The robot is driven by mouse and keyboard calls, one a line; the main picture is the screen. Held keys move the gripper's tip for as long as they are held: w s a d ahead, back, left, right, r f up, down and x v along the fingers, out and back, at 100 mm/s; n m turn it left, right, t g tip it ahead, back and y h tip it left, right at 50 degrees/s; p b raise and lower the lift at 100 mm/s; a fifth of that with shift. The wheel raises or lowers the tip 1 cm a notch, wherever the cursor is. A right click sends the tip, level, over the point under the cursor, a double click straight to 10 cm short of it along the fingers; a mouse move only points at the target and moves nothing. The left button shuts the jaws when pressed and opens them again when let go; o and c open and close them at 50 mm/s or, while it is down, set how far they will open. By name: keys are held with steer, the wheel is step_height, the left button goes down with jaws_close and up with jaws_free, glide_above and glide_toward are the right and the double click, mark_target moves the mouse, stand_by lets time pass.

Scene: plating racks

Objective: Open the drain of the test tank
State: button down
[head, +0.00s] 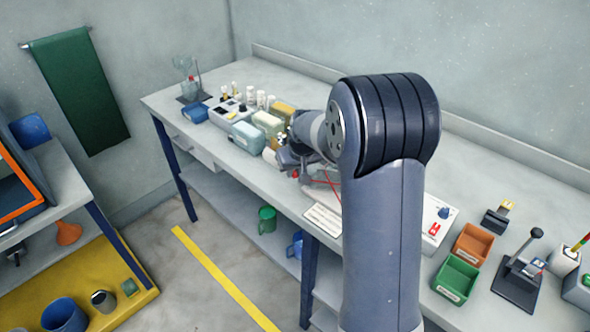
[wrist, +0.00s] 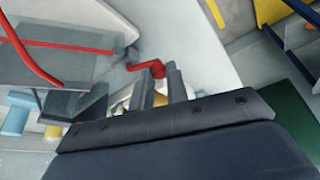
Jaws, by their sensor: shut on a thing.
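The test tank is a clear box, and its wall (wrist: 75,62) fills the upper left of the wrist view. A red drain handle (wrist: 150,70) with a bent shape sticks out at its side. My gripper (wrist: 157,82) is shut on this red handle, whose rounded end shows between the fingertips. Most of the tank is hidden behind my arm there.
Several bottles and boxes (head: 245,134) crowd the bench left of my gripper. A white card (head: 323,218) lies at the bench's front edge. An orange bin (head: 473,243) and a green bin (head: 456,279) stand to the right. The floor in front has a yellow line (head: 225,280).

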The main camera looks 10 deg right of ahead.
steer(key=m, duration=0.1)
steer(key=w+m+h+b, duration=0.1)
steer(key=m, duration=0.3)
steer(key=shift+w+a+f+h, duration=0.1)
steer(key=shift+w+a+h, duration=0.05)
steer(key=shift+w+h, duration=0.25)
steer(key=m+b, duration=0.1)
steer(key=w+m+h, duration=0.1)
steer(key=m, duration=0.1)
steer(key=shift+b, duration=0.35)
steer(key=shift+w+d+m+g+h+b, duration=0.15)
steer(key=shift+d+m+g+h, duration=0.1)
steer(key=shift+m, duration=0.35)
steer(key=shift+w+d+m+g+h+b, duration=0.15)
steer(key=shift+m+g+h, duration=0.1)
steer(key=shift+m, duration=0.35)
steer(key=c, duration=1.4)
jaws_free()
steer(key=shift+r, duration=0.2)
steer(key=v, duration=1)
steer(key=shift+a+r+b, duration=0.1)
steer(key=shift+r+b, duration=0.2)
